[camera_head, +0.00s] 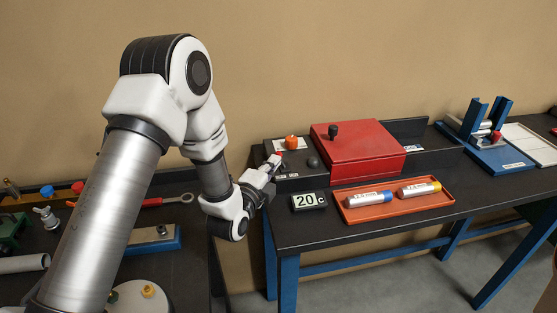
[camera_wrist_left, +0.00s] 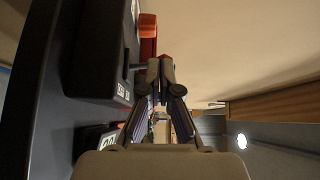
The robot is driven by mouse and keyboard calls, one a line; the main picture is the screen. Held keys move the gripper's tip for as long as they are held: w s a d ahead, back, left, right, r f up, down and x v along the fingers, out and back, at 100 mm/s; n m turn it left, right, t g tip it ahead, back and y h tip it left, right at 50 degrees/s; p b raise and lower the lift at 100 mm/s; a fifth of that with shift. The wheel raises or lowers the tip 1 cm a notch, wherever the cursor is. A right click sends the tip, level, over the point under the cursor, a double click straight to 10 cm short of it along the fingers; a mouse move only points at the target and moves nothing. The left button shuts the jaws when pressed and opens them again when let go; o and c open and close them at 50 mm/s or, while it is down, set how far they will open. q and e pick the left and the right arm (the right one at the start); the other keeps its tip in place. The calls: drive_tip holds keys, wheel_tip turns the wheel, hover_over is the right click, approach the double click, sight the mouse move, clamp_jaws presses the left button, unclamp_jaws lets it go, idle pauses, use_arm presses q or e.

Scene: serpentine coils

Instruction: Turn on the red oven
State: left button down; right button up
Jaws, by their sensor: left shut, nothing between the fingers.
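The red oven (camera_head: 352,160) is a low red box with a dark knob (camera_head: 333,131) on its lid, on the dark table. A black control box (camera_head: 300,170) adjoins its left side, with an orange knob (camera_head: 291,142) on top. My left gripper (camera_head: 273,162) is shut and empty at the box's left front, by a small red part (camera_head: 279,155) mostly hidden behind the fingers. In the left wrist view, the shut fingertips (camera_wrist_left: 160,68) are in front of a bit of red, and the orange knob (camera_wrist_left: 148,25) shows above. I cannot tell whether they touch. My right gripper is not in view.
A display (camera_head: 308,200) reading 20 °C stands in front of the control box. An orange tray (camera_head: 350,215) with two labelled tubes lies before the oven. A blue stand (camera_head: 480,145) is at the right. Tools clutter the left table.

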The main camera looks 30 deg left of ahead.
use_arm(q)
drive_tip(key=shift+r, duration=0.1)
drive_tip(key=shift+s+a+r, duration=0.1)
drive_tip(key=shift+s+r, duration=0.1)
drive_tip(key=shift+s, duration=0.05)
drive_tip(key=shift+w, duration=0.2)
drive_tip(key=shift+r+m+p, duration=0.1)
drive_tip(key=shift+m+p, duration=0.2)
drive_tip(key=shift+p, duration=0.1)
